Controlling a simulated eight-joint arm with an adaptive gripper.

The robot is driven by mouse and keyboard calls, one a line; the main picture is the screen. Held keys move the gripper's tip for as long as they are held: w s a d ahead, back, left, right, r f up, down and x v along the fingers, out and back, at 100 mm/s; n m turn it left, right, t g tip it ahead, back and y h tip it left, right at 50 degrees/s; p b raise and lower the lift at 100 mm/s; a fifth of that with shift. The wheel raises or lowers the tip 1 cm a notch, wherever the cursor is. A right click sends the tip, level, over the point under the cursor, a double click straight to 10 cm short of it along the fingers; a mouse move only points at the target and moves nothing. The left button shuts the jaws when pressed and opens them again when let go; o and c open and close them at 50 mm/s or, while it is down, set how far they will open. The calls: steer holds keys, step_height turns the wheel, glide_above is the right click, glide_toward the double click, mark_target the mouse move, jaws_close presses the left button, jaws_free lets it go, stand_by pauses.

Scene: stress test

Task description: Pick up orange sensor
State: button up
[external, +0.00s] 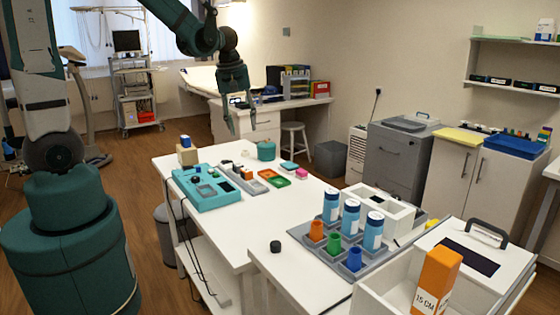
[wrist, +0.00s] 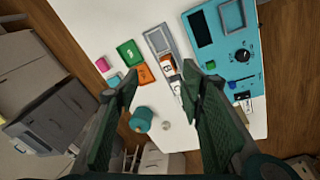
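My gripper (external: 240,122) hangs high over the far end of the white table, pointing down. In the wrist view my gripper (wrist: 160,73) is open, its two dark green fingers wide apart with nothing between them. A small orange piece with pale marks (wrist: 145,74) lies on the table beside the left fingertip in that view. In the external view a small orange block (external: 248,173) sits by the grey tray (external: 236,176). I cannot tell which orange piece is the sensor.
A green tray (wrist: 130,52) and a pink block (wrist: 102,64) lie near the orange piece. A teal panel (external: 208,197) and a teal round pot (external: 266,151) flank the grey tray. Blue-labelled bottles (external: 350,218) stand on the nearer table.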

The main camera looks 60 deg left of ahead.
mark_target(246, 169)
steer(key=w+a+f+n, duration=0.1)
steer(key=a+f, duration=0.1)
steer(key=f, duration=0.2)
steer(key=w+a+f+n+g+b, duration=0.1)
steer(key=w+a+f+n, duration=0.1)
steer(key=f, duration=0.2)
steer(key=w+a+f+n+g+b, duration=0.1)
steer(key=f, duration=0.3)
steer(key=shift+w+a+f+n, duration=0.2)
steer(key=shift+a+n, duration=0.2)
steer(key=shift+w+a+f+n, duration=0.1)
steer(key=shift+a+f+n, duration=0.2)
steer(key=shift+f, duration=0.4)
steer(key=shift+f, duration=0.1)
steer(key=shift+f+b, duration=0.3)
steer(key=shift+f, duration=0.9)
steer(key=shift+f+b, duration=0.4)
steer(key=shift+f, duration=2.2)
steer(key=c, duration=1)
